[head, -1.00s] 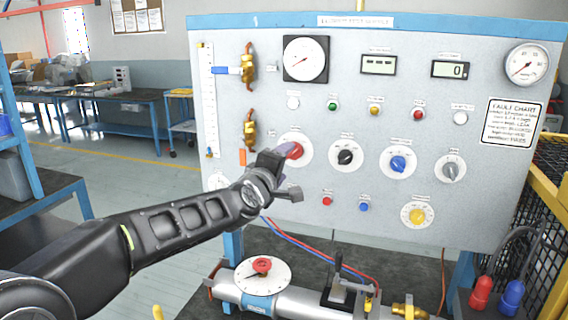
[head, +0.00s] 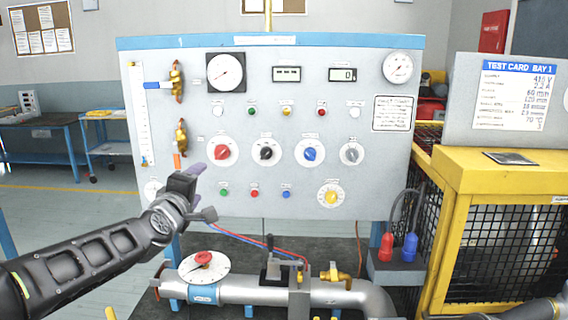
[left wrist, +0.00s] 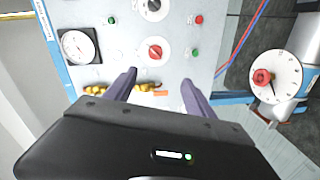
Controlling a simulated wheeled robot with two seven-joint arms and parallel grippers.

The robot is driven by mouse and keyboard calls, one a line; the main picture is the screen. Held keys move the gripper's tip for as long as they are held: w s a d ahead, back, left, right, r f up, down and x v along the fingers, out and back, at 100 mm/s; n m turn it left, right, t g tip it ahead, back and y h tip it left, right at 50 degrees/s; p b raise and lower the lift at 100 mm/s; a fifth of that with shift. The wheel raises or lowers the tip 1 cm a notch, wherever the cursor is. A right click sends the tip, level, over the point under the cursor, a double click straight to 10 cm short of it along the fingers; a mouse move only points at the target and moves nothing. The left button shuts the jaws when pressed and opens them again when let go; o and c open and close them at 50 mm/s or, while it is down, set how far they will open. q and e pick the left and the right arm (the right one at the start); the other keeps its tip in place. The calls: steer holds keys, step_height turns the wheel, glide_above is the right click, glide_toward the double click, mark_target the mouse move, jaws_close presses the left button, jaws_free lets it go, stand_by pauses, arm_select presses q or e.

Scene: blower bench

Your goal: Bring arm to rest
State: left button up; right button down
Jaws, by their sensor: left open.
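My left arm reaches in from the lower left of the head view. Its gripper (head: 198,190) is in front of the lower left part of the grey control panel (head: 375,190), below and left of the red knob (head: 222,152). In the left wrist view the two fingers of the left gripper (left wrist: 160,88) are apart with nothing between them. The red knob (left wrist: 155,52) shows beyond the fingertips, apart from them. My right gripper is in no view.
Below the panel is a pipe (head: 250,290) with a red-handled dial (head: 204,260). Red and blue plugs (head: 398,246) hang at the right, beside a yellow cage (head: 455,230). A blue bench (head: 50,120) stands back left. Open floor (head: 80,205) lies left of the panel.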

arm_select(q)
steer(key=s+d+f+m+g+h, duration=0.1)
steer(key=s+d+f+m+g, duration=0.2)
steer(key=f, duration=0.9)
steer(key=s+d+f+m+g, duration=0.2)
steer(key=s+d+f+m, duration=0.15)
steer(key=f, duration=0.85)
steer(key=s+d+f+m+g+h, duration=0.1)
steer(key=s+d+f+m+g, duration=0.2)
steer(key=f, duration=0.9)
steer(key=s+d+f+m+g, duration=0.1)
steer(key=s+f+g, duration=0.2)
steer(key=s+f, duration=0.5)
steer(key=s+d+f+m+g, duration=0.1)
steer(key=s+f+g, duration=0.1)
steer(key=s+f, duration=0.7)
steer(key=s+d+f+m+g, duration=0.1)
steer(key=s+f+g, duration=0.2)
steer(key=s+f, duration=0.5)
steer(key=s, duration=0.9)
steer(key=shift+s+f+g+h, duration=0.2)
steer(key=shift+f+g+h, duration=0.1)
steer(key=shift+f+h, duration=0.1)
steer(key=shift+c, duration=0.4)
